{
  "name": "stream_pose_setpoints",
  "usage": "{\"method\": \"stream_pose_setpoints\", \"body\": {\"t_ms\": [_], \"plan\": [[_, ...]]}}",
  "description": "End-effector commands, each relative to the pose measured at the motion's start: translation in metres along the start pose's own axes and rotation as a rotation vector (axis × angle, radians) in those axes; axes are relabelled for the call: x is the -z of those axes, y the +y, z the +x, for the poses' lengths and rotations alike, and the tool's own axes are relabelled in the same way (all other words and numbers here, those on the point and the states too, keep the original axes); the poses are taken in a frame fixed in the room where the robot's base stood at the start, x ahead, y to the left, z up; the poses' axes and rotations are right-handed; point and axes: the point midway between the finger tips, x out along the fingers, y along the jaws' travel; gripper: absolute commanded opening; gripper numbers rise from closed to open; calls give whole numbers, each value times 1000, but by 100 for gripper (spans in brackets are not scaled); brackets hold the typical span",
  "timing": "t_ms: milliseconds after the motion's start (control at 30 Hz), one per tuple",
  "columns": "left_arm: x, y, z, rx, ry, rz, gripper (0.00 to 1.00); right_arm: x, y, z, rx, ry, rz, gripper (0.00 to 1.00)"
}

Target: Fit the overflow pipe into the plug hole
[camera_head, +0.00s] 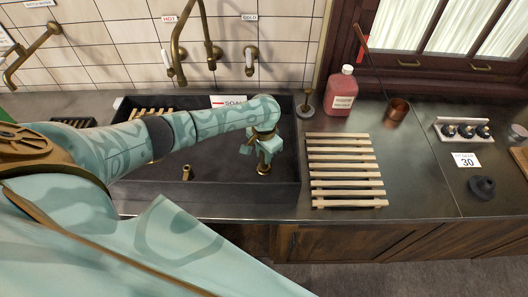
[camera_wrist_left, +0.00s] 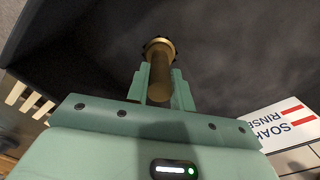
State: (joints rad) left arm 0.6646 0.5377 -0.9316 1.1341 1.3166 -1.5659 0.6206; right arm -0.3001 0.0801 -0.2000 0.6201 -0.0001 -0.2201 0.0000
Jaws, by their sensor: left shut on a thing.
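My left gripper (camera_head: 264,150) is over the right part of the dark sink (camera_head: 225,185), pointing down. It is shut on a brass overflow pipe (camera_head: 264,168), whose lower end shows below the fingers near the sink floor. In the left wrist view the pipe (camera_wrist_left: 161,75) stands between the two fingers, and a dark toothed ring shows around its far end. I cannot tell whether that end sits in the plug hole; the hole itself is not clearly seen. My right gripper is not in view.
A short brass piece (camera_head: 187,173) stands on the sink floor to the left. A wooden slatted rack (camera_head: 345,170), red bottle (camera_head: 342,92) and copper pot (camera_head: 397,110) are on the counter at right. A brass tap (camera_head: 180,50) hangs above the sink. A soak/rinse sign (camera_wrist_left: 280,125) is at the sink's rear.

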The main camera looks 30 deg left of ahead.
Motion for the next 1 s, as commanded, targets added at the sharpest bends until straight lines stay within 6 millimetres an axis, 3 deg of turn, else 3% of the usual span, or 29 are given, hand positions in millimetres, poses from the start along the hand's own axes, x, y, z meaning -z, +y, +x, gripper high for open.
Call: {"method": "stream_pose_setpoints", "body": {"t_ms": [1000], "plan": [[0, 0, 8, 0, 0, 0, 0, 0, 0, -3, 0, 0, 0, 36]]}}
